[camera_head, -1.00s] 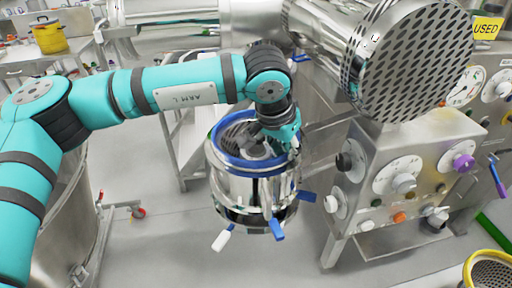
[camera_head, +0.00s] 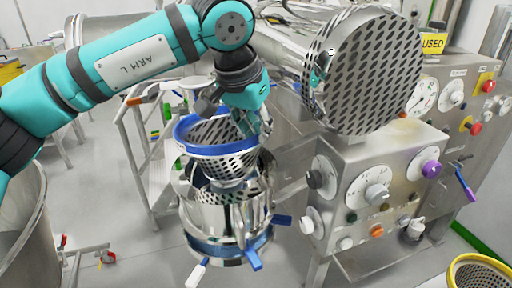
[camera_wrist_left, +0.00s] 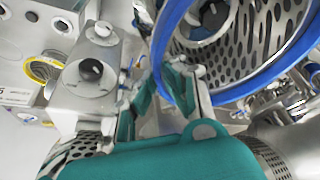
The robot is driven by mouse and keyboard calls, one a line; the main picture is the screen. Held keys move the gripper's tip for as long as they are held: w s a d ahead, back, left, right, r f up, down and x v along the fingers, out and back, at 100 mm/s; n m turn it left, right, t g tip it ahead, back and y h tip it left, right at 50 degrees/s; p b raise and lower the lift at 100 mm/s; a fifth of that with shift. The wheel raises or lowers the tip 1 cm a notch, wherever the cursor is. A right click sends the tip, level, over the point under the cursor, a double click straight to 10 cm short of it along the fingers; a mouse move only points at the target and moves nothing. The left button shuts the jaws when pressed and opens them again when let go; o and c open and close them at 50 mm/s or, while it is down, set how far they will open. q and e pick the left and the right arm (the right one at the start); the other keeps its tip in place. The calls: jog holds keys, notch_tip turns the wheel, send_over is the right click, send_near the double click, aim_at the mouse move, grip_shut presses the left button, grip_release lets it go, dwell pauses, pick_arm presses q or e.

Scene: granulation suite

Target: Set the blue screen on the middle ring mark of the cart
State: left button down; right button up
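The blue screen (camera_head: 216,137) is a perforated metal cone with a blue rim. My left gripper (camera_head: 252,122) is shut on its right side at the rim and holds it, slightly tilted, above the steel housing (camera_head: 225,215). Its lower end is still near or within the housing's opening; I cannot tell whether they touch. In the left wrist view the blue screen (camera_wrist_left: 235,90) fills the upper right, with my fingers (camera_wrist_left: 188,85) at its rim. I cannot make out the cart's ring marks. My right gripper is not in view.
A control cabinet (camera_head: 345,165) with knobs stands right of the housing, under a large perforated steel drum (camera_head: 375,75). Coloured levers stick out at the housing's base. A yellow-rimmed screen (camera_head: 452,275) is at the lower right. A steel-railed frame (camera_head: 133,150) stands behind left.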

pick_arm(q)
jog(key=shift+w+a, duration=0.1)
jog(key=shift+r, duration=0.1)
jog(key=shift+r+p, duration=1.1)
jog(key=shift+r, duration=0.05)
jog(key=shift+r+p, duration=1.9)
jog(key=shift+r, duration=0.35)
jog(key=shift+f, duration=0.1)
